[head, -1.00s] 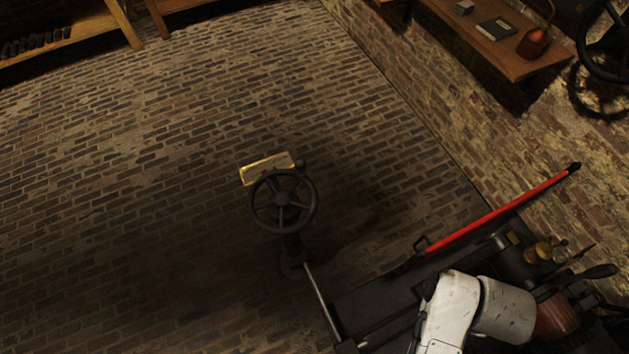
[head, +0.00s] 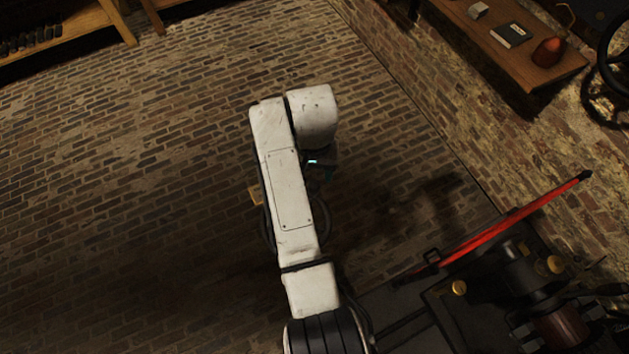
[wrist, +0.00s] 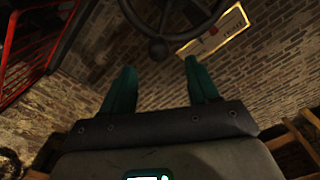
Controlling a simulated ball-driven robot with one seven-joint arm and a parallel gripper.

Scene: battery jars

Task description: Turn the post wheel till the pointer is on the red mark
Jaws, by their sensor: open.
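The dark spoked post wheel (head: 267,228) stands over the brick floor, mostly hidden behind my white arm in the head view. I cannot make out the pointer. My gripper (wrist: 160,72) is open, its two green fingers apart and empty, pointing toward the wheel without visibly gripping it.
A red bar (head: 510,222) and dark machinery with brass knobs (head: 459,288) are at the right. A wooden shelf (head: 525,62) and another dark wheel (head: 612,62) are on the brick wall. The brick floor (head: 120,190) at left is clear.

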